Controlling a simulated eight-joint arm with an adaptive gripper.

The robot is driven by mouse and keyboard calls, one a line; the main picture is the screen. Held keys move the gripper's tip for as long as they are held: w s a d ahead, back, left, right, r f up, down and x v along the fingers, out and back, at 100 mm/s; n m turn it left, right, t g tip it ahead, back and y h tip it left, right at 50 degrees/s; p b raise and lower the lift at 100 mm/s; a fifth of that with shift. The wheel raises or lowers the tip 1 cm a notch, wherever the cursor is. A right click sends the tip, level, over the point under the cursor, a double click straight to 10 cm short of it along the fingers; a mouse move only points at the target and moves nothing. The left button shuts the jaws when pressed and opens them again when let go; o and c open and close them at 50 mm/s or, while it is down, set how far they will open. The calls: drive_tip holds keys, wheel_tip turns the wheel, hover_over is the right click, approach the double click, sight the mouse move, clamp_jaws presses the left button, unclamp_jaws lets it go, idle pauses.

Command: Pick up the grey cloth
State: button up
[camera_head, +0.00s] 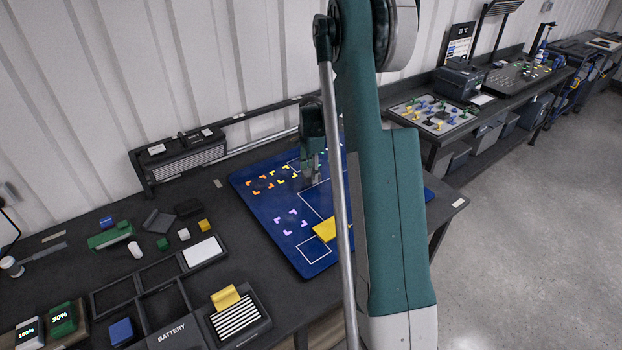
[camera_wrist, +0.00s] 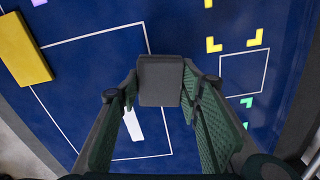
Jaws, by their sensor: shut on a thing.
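My gripper (camera_wrist: 160,82) is shut on a small dark grey block-like piece (camera_wrist: 161,72), with one green ribbed finger on each side. In the head view my gripper (camera_head: 310,168) is over the blue mat (camera_head: 262,222), partly behind my arm. I cannot tell whether the held piece is folded cloth or a hard block. A flat dark grey square (camera_head: 158,221), possibly the grey cloth, lies slightly crumpled or tilted on the table at left, well apart from my gripper.
A yellow block (camera_head: 325,230) lies on the mat; it also shows in the wrist view (camera_wrist: 20,48). A dark divided tray (camera_head: 150,275), a striped holder with a yellow piece (camera_head: 225,297), and small green, white and blue pieces occupy the table's left. A rack (camera_head: 180,160) stands at the back.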

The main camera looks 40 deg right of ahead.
drive_tip(key=shift+r, duration=3.2)
